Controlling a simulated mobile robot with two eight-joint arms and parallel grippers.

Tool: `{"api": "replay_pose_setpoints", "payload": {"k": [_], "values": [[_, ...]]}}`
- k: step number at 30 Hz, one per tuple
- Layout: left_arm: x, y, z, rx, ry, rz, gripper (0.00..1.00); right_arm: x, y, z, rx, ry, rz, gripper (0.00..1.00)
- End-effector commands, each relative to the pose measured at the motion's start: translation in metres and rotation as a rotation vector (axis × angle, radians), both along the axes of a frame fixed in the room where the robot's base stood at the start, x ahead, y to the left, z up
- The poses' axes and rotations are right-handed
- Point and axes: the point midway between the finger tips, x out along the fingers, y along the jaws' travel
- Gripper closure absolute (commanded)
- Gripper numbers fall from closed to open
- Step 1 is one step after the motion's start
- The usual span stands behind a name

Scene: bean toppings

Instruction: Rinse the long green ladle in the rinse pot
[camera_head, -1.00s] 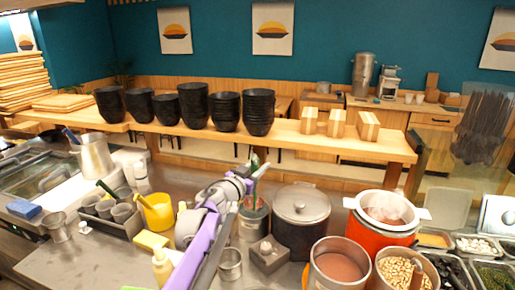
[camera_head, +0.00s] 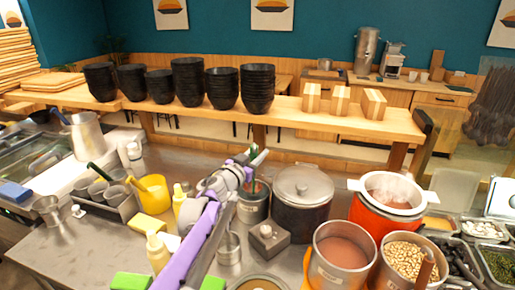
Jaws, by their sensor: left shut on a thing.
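My left gripper (camera_head: 250,164), at the end of the purple and black arm, is shut on the long green ladle (camera_head: 253,150). Only short green parts of the ladle show, by the fingers and just below them. The gripper is above a small grey metal pot (camera_head: 256,212), which looks like the rinse pot. The arm covers part of its mouth, so I cannot tell how deep the ladle's bowl is in it. My right gripper is not in view.
A lidded dark pot (camera_head: 302,202) stands just right of the small pot. Further right are an orange warmer (camera_head: 372,218), a pot of brown liquid (camera_head: 341,258) and a bean pot (camera_head: 403,262). A yellow cup (camera_head: 154,197) is left. Black bowls (camera_head: 188,85) line the shelf behind.

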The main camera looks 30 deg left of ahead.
Motion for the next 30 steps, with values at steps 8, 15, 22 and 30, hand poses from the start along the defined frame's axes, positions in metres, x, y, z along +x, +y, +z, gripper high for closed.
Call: {"api": "replay_pose_setpoints", "payload": {"k": [8,15,22,30], "values": [[0.000,0.000,-0.034,0.000,0.001,0.000,1.00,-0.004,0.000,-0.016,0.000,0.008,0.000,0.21],[0.000,0.000,-0.060,0.000,0.001,0.000,1.00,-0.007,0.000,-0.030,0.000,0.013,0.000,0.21],[0.000,0.000,-0.050,0.000,-0.002,0.000,1.00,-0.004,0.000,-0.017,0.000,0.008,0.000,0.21],[0.000,0.000,-0.047,0.000,0.001,0.000,1.00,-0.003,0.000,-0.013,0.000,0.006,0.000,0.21]]}}
